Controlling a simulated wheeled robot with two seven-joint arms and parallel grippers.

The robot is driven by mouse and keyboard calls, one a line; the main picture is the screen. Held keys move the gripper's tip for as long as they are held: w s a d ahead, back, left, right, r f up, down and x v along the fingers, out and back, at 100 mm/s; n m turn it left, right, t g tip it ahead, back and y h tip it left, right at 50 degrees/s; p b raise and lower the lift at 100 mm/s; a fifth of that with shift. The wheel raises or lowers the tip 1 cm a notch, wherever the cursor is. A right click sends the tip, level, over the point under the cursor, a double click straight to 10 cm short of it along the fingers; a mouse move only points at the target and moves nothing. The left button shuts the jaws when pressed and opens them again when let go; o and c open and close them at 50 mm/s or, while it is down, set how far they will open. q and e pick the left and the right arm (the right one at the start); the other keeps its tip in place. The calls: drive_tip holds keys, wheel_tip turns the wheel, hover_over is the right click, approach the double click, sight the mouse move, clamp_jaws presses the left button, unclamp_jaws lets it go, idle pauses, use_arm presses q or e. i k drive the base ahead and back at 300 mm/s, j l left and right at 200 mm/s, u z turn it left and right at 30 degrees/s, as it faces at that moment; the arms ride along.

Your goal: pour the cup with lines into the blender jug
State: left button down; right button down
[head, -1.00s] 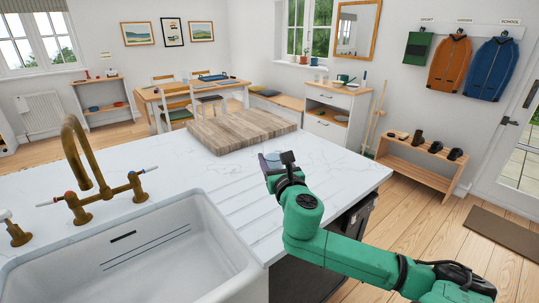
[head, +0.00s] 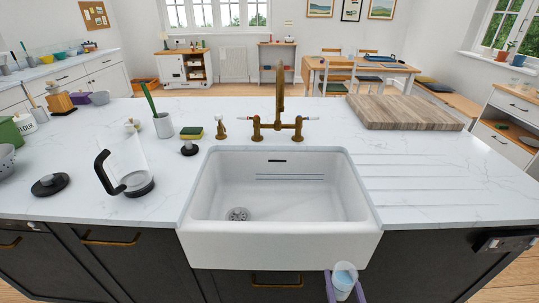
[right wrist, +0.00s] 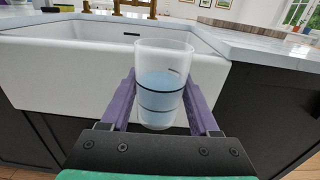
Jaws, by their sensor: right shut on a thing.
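The cup with lines (right wrist: 162,85) is clear, with dark lines around it and pale blue liquid inside. It stands roughly upright between the purple fingers of my right gripper (right wrist: 160,112), which is shut on it. In the head view the cup (head: 344,278) and the right gripper (head: 345,287) are at the bottom, in front of the sink's front and below its rim. The blender jug (head: 128,160), clear with a black handle, stands on the counter left of the sink, well away from the cup. My left gripper is out of view.
The white sink (head: 205,245) lies between cup and jug, with a brass tap (head: 279,110) behind it. A black lid (head: 50,184) lies left of the jug. A sponge holder (head: 190,140) and brush pot (head: 163,125) stand behind it.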

sight(121, 148)
drive_tip(key=l+u, duration=0.1)
drive_tip(key=u, duration=0.35)
drive_tip(key=i+l+u, duration=0.1)
drive_tip(key=u, duration=0.4)
drive_tip(key=l+u, duration=0.2)
drive_tip(key=u, duration=0.25)
drive_tip(key=l, duration=0.3)
drive_tip(key=i+j+z, duration=0.15)
drive_tip(key=j+z, duration=0.15)
drive_tip(key=j, duration=0.4)
drive_tip(key=j+z, duration=0.25)
drive_tip(key=j, duration=0.45)
drive_tip(key=i, duration=0.05)
